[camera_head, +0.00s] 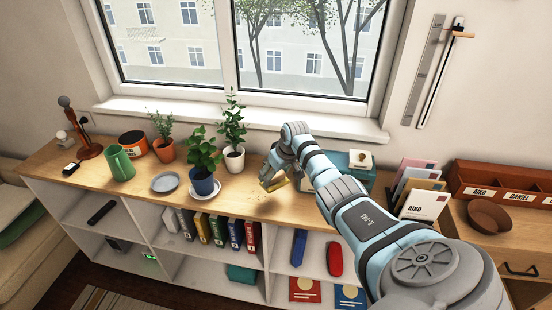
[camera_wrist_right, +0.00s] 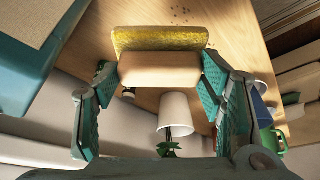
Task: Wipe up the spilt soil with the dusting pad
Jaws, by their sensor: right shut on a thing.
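The dusting pad (camera_wrist_right: 160,68), yellow on one side and tan on the other, is held between the fingers of my right gripper (camera_wrist_right: 155,88) in the right wrist view. In the head view my right gripper (camera_head: 277,172) is over the wooden counter, right of the potted plants, with the yellow pad (camera_head: 273,184) at its tip. Whether the pad touches the counter I cannot tell. The spilt soil (camera_wrist_right: 181,14) shows as small dark specks on the wood beyond the pad in the right wrist view. My left gripper is not in view.
A blue-potted plant (camera_head: 202,183) on a white saucer and a white-potted plant (camera_head: 234,160) stand left of my gripper. A teal box (camera_head: 355,178) is behind my arm. A green jug (camera_head: 119,164) and a grey plate (camera_head: 165,183) are farther left. Shelves lie below the counter's front edge.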

